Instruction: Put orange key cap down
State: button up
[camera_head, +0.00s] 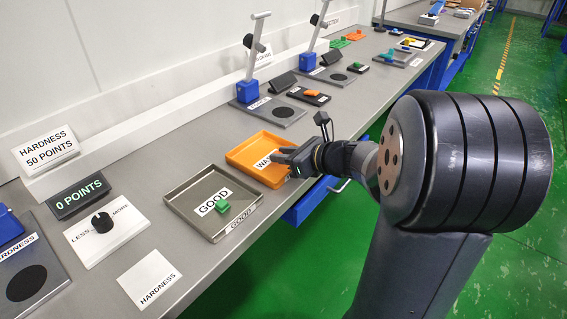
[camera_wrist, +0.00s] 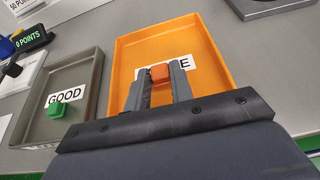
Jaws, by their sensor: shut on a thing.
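The orange key cap (camera_wrist: 160,72) is between the two fingers of my gripper (camera_wrist: 159,80), which is shut on it. In the wrist view the cap and fingertips are over the orange tray (camera_wrist: 200,42), in front of its partly hidden white label. Whether the cap touches the tray floor I cannot tell. In the head view my gripper (camera_head: 285,158) is over the right part of the orange tray (camera_head: 237,153), and the cap is not clearly visible there.
A grey tray (camera_head: 184,186) labelled GOOD holds a green key cap (camera_head: 222,207), left of the orange tray. A knob panel (camera_head: 103,223) and a 0 POINTS display (camera_head: 80,196) stand further left. Blue-based lever testers (camera_head: 248,91) stand behind.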

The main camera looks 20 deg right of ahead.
jog(key=shift+f, duration=0.75)
jog(key=shift+f, duration=0.2)
jog(key=o, duration=0.9)
jog(key=shift+o, duration=0.2)
jog(key=shift+r, duration=0.1)
jog(key=shift+r, duration=0.25)
jog(key=p+v, duration=0.2)
jog(key=v, duration=1)
jog(key=shift+f, duration=0.25)
